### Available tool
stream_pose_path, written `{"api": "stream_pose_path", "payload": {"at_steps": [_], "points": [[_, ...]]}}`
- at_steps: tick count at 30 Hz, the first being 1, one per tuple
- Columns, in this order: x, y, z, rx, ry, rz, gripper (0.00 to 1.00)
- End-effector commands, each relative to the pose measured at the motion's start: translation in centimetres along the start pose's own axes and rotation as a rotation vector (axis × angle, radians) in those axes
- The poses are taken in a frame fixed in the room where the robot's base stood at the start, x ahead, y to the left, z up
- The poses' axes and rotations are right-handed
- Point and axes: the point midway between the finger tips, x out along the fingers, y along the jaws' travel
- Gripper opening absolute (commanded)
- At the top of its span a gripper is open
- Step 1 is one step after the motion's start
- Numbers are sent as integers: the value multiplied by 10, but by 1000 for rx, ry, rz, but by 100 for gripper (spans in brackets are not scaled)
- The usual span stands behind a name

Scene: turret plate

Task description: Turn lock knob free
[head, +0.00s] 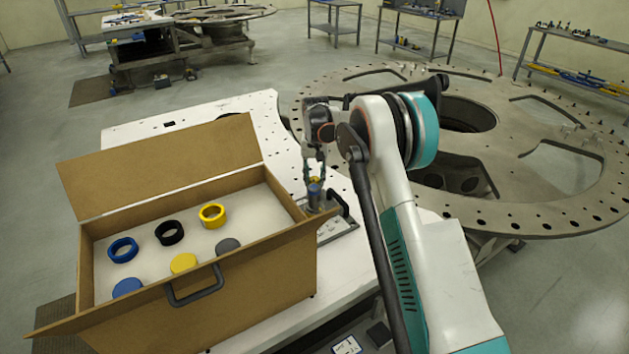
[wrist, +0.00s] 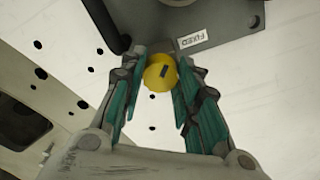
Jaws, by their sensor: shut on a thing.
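A grey plate (wrist: 235,22) with a label reading "FIXED" lies just beyond the knob. In the head view my gripper (head: 314,178) points down at the plate (head: 340,232) on the white table, and a bit of yellow shows at its fingertips. The fingers and the knob are partly hidden there.
An open brown box (head: 290,245) with several coloured rings and discs stands left of my gripper. A black handle (head: 340,203) rises from the plate close by. A large round metal turret plate (head: 530,215) lies to the right.

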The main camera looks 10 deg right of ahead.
Motion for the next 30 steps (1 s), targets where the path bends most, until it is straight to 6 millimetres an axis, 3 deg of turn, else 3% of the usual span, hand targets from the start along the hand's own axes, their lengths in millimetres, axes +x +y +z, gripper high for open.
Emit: {"api": "stream_pose_path", "payload": {"at_steps": [18,30], "points": [[0,0,0,-552,-7,0,6],[0,0,0,-745,-9,0,6]]}}
